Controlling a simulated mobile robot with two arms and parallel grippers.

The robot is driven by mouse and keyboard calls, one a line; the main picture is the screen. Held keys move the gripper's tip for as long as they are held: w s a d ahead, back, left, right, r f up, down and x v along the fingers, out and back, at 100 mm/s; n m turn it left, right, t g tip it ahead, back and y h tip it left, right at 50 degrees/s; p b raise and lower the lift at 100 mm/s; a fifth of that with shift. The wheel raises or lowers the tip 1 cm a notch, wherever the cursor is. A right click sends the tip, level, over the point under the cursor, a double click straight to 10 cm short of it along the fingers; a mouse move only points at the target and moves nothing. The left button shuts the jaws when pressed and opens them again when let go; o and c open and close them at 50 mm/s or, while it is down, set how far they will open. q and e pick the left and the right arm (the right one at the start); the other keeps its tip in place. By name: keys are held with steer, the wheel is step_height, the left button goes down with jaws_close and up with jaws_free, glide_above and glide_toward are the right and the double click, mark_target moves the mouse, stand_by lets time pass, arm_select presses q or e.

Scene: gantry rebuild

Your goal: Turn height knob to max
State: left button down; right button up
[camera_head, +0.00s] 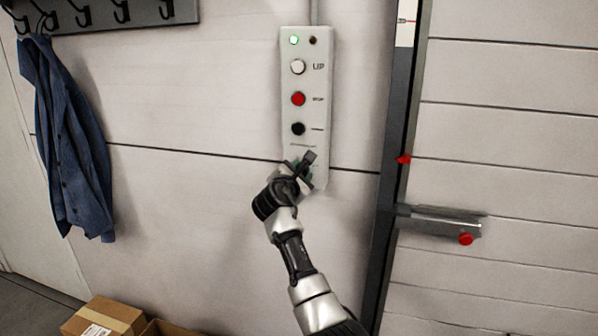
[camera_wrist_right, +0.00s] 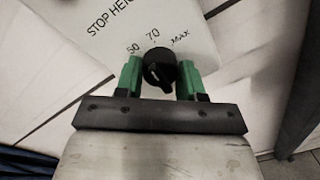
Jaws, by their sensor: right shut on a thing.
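The height knob (camera_wrist_right: 160,68) is black and round, on a pale panel below the printed words "STOP HEI…". The marks 50, 70 and Max stand along its upper side in the right wrist view. In the head view the right gripper (camera_head: 303,168) covers the lower end of the control panel (camera_head: 306,75) and hides the knob. My left gripper is not in view.
Above the gripper the panel has a white UP button (camera_head: 298,67), a red STOP button (camera_head: 298,99) and a black button (camera_head: 298,129). A dark vertical rail (camera_head: 392,180) with a red pointer (camera_head: 403,159) stands to the right. A blue jacket (camera_head: 70,140) hangs at left above cardboard boxes (camera_head: 105,318).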

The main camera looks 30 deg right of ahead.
steer(key=m, duration=0.2)
steer(key=shift+m, duration=0.4)
steer(key=m, duration=0.2)
steer(key=shift+f+m, duration=0.1)
steer(key=shift+m, duration=0.2)
steer(key=m+b, duration=0.2)
steer(key=m, duration=0.4)
steer(key=shift+y, duration=0.3)
steer(key=shift+m+b, duration=0.3)
steer(key=o, duration=0.9)
steer(key=shift+s, duration=0.1)
steer(key=shift+t, duration=0.3)
steer(key=b+v, duration=0.1)
steer(key=v, duration=0.9)
steer(key=shift+s+a, duration=0.25)
steer(key=shift+a, duration=0.05)
